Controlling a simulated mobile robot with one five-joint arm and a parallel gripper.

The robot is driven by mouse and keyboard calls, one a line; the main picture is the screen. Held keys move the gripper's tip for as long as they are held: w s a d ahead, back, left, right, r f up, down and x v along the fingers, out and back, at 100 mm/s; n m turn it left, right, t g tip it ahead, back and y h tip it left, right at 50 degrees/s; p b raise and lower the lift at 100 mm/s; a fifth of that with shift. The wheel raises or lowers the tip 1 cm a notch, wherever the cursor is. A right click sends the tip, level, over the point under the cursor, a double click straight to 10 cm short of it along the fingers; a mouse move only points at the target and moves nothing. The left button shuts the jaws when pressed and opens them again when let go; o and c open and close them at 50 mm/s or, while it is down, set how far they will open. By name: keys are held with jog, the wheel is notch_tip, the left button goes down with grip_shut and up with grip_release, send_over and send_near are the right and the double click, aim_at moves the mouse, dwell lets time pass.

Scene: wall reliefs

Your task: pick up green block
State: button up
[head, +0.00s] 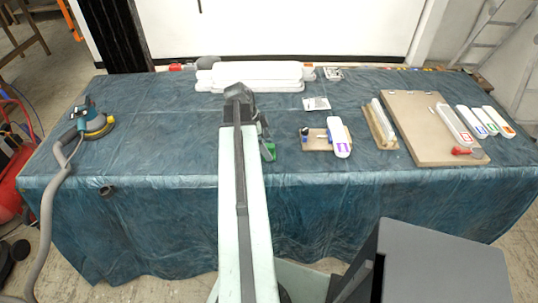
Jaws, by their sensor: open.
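The green block (270,146) is a small patch of green on the blue-covered table, right beside the end of my arm. It is partly hidden by my gripper. My gripper (266,152) hangs down from the arm's far end, just at the block, and is open. I cannot tell whether the block lies between the fingers or only beside or behind them.
A board with a white-and-purple sanding tool (338,138) lies right of my gripper. A larger wooden board (425,120) with tools is farther right. White wrapped bundles (262,72) lie behind, and a sander (95,124) with a hose is at left. The table left of my arm is mostly clear.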

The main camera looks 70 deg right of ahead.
aim_at(269, 145)
jog(key=b+x, duration=0.1)
jog(key=x, duration=0.2)
jog(key=shift+w, duration=0.15)
jog(key=shift+r, duration=0.2)
jog(key=c, duration=1.5)
jog(key=shift+r, duration=0.1)
notch_tip(269, 145, up, 10)
jog(key=p, duration=1)
